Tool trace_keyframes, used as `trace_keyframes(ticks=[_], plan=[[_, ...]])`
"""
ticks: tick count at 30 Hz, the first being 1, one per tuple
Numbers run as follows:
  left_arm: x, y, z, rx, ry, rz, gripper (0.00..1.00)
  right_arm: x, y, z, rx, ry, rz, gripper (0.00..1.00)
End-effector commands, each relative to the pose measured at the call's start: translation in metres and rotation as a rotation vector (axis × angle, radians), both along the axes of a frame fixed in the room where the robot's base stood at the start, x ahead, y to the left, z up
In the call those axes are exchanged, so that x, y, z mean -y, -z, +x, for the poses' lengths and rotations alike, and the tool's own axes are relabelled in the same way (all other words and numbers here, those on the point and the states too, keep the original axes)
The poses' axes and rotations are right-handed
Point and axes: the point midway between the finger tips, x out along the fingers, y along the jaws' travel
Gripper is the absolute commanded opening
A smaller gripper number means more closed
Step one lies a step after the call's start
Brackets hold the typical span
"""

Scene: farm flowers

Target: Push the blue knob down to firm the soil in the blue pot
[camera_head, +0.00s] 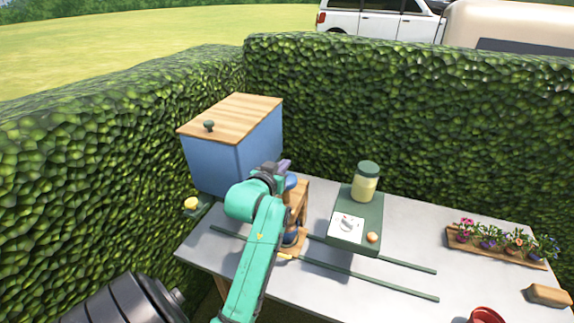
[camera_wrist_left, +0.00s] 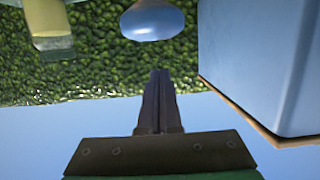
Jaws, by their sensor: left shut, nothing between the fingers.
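The blue knob (camera_head: 291,181) shows partly behind my left gripper in the head view, at the wooden press stand (camera_head: 301,200). In the left wrist view the knob (camera_wrist_left: 152,20) is a smooth blue shape at the top edge, just beyond the fingertips and apart from them in the picture. My left gripper (camera_head: 284,166) is shut and empty beside the top of the stand; its fingers are pressed together in the wrist view (camera_wrist_left: 160,75). The blue pot (camera_head: 290,237) stands low on the stand, mostly hidden by my arm. Its soil cannot be made out.
A blue box (camera_head: 235,160) with a wooden lid stands behind left. A green stand (camera_head: 345,245) with a dial and a jar (camera_head: 366,182) is to the right. A flower tray (camera_head: 480,250), wooden block (camera_head: 548,295) and red pot (camera_head: 486,315) lie farther right. Hedges enclose the table.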

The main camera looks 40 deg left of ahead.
Motion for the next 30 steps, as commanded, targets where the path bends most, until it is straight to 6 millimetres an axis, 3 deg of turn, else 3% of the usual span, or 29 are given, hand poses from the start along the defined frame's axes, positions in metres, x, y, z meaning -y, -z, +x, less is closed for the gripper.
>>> trace_keyframes(ticks=[1,4,17,25,30], plan=[[0.001,0.023,-0.004,-0.002,-0.001,-0.003,0.00,0.000,0.022,0.000,-0.001,0.000,0.000,0.50],[0.002,0.031,-0.009,-0.001,-0.002,-0.002,0.00,0.001,0.032,-0.002,-0.003,0.000,-0.001,0.50],[0.002,0.032,-0.013,-0.001,-0.003,-0.002,0.00,0.007,0.035,-0.013,-0.021,-0.001,-0.010,0.50],[0.002,0.076,-0.013,-0.007,-0.002,-0.003,0.00,0.007,0.054,-0.010,-0.016,0.000,-0.010,0.50],[0.002,0.086,-0.013,-0.006,-0.002,-0.004,0.00,0.006,0.055,-0.009,-0.014,0.000,-0.009,0.50]])
